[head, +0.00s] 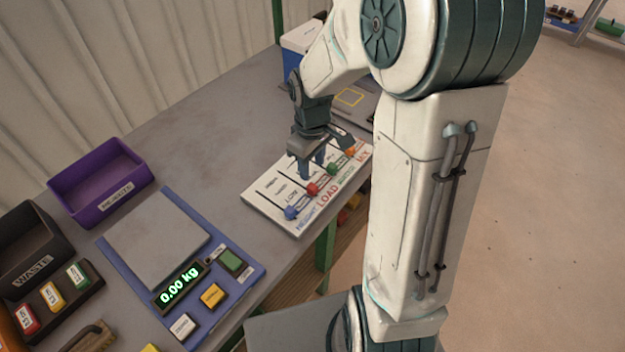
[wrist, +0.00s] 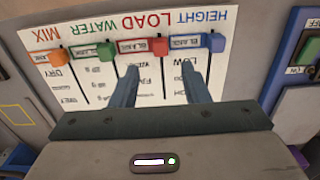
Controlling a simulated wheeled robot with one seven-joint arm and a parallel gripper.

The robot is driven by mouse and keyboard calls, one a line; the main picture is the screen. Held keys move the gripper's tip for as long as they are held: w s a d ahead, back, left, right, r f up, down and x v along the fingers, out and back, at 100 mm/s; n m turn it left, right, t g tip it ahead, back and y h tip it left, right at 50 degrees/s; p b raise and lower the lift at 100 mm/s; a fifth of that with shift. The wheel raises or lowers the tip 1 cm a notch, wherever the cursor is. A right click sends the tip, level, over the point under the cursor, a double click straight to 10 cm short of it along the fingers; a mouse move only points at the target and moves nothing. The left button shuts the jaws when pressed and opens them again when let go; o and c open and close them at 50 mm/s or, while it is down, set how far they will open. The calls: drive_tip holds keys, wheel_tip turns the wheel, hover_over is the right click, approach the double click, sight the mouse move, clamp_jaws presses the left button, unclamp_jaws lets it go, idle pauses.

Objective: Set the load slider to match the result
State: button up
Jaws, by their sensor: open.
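The slider panel (head: 262,205) is a white board with slots labelled HEIGHT, LOAD, WATER and MIX. The load slider has a red knob (head: 313,188), at the label end of its slot; it shows in the wrist view (wrist: 157,46) too. The blue height knob (head: 291,213), green water knob (head: 332,169) and orange mix knob (head: 351,151) stand in the same row. My gripper (head: 312,172) is open and empty over the panel. In the wrist view its fingertips (wrist: 160,73) straddle the load column, with the red knob just beyond them. I cannot tell whether they touch anything.
A blue scale (head: 155,235) reading 0.00 kg stands left of the panel. A purple tray (head: 100,183) and a dark waste bin (head: 32,245) lie further left. A switch box (wrist: 305,55) is beside the panel. Grey table between scale and panel is bare.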

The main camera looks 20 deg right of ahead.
sight(312, 185)
wheel_tip(312, 185, down, 8)
drive_tip(key=shift+r, duration=0.25)
clamp_jaws()
drive_tip(key=shift+w, duration=0.1)
